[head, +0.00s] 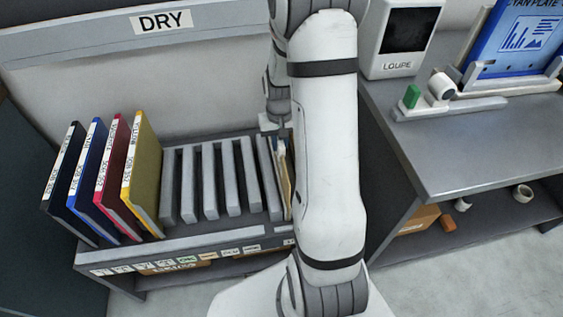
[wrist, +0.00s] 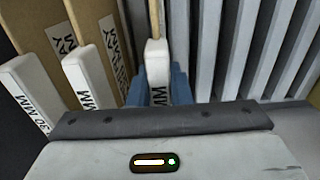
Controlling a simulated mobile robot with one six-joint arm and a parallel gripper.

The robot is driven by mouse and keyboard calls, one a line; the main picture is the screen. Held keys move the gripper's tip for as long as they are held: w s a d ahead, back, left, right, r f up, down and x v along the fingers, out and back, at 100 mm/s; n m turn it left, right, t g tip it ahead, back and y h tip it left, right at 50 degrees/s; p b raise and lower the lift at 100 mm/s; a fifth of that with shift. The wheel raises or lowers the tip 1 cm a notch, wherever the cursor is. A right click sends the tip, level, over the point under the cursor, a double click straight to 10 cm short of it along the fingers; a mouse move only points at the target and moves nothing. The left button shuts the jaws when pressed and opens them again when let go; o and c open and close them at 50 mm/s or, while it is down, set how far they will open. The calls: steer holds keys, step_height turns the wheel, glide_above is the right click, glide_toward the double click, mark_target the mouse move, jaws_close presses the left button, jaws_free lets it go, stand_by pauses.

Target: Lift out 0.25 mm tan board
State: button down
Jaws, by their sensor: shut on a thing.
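In the wrist view my gripper (wrist: 157,90) has its blue fingers on both sides of the white spine of a tan board (wrist: 156,55). It is shut on this spine. The spine's label shows only "MM"; its number is hidden, so I cannot read whether it is 0.25. Two more tan boards with white spines stand to the left: a middle one (wrist: 88,76) and an outer one (wrist: 30,98) whose label ends in "30 MM". In the head view my arm hides most of the tan boards; a narrow tan edge (head: 284,175) shows beside it.
Empty grey rack dividers (head: 215,180) stand left of my arm, and also right of the gripper in the wrist view (wrist: 245,50). Black, blue, red and yellow boards (head: 147,170) fill the rack's left end. A grey bench (head: 450,135) with a loupe box (head: 408,40) is at right.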

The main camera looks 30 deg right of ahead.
step_height(320, 180, up, 11)
steer(key=p, duration=0.7)
steer(key=shift+w+p, duration=0.1)
steer(key=shift+p, duration=0.2)
steer(key=shift+f, duration=0.1)
